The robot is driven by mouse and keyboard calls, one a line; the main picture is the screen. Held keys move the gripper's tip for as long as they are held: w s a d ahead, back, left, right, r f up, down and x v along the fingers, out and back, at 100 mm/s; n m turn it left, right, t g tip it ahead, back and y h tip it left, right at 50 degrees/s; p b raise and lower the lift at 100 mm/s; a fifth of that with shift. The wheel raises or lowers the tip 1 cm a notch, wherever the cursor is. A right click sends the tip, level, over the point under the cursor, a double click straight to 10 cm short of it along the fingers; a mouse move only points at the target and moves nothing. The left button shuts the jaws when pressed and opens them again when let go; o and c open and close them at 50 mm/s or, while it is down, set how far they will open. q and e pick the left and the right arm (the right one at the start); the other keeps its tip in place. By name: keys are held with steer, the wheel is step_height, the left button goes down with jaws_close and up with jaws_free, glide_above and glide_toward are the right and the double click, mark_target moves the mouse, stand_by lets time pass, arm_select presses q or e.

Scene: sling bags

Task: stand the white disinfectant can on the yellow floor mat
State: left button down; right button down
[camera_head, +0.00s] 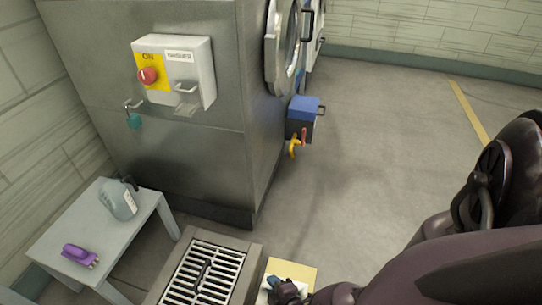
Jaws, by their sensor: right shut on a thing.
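The yellow floor mat (303,270) lies on the floor at the bottom middle, right of the drain grate, and the frame's lower edge cuts it off. My right gripper (286,292) is over the mat, with its arm coming in from the right. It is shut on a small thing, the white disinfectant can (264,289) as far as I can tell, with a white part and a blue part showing. My gripper and the frame edge hide most of the can. I cannot tell whether it touches the mat. My left gripper is out of view.
A grey table (95,218) at the left bears a grey jug (118,200) and a purple object (80,256). A drain grate (205,272) lies left of the mat. A large metal machine (200,130) stands behind. Open floor (385,160) extends right.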

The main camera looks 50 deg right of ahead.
steer(key=c, duration=1.1)
jaws_free()
steer(key=shift+o, duration=0.2)
